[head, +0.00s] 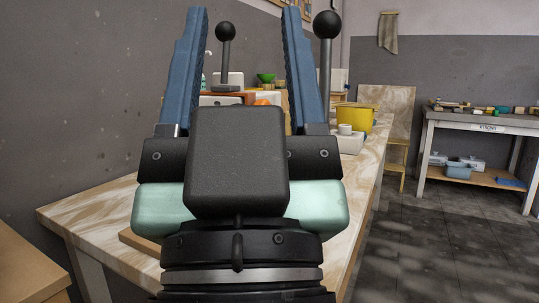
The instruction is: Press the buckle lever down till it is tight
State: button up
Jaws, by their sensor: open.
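My gripper (244,14) is close to the camera, with its two blue fingers pointing up and spread wide apart. Nothing shows held between them. A dark rod with a black ball knob (327,25) stands upright just right of the right finger; its lower end is hidden behind my gripper. A second, smaller black ball-topped rod (226,33) shows farther off between the fingers, on a dark base. I cannot tell whether either rod is the buckle lever. No buckle can be made out; my gripper hides much of the table middle.
The marbled worktable (88,216) stretches away, its left front clear. A yellow container (355,117) and a white block (350,141) stand on its right side. A loaded grey bench (480,118) stands right, across open floor.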

aim_at(225, 31)
jog(key=k+j+z, duration=0.15)
jog(key=j, duration=0.25)
jog(key=k+j+z, duration=0.2)
jog(key=j, duration=0.2)
jog(key=k+j+z, duration=0.15)
jog(key=j, duration=0.2)
jog(key=k, duration=0.05)
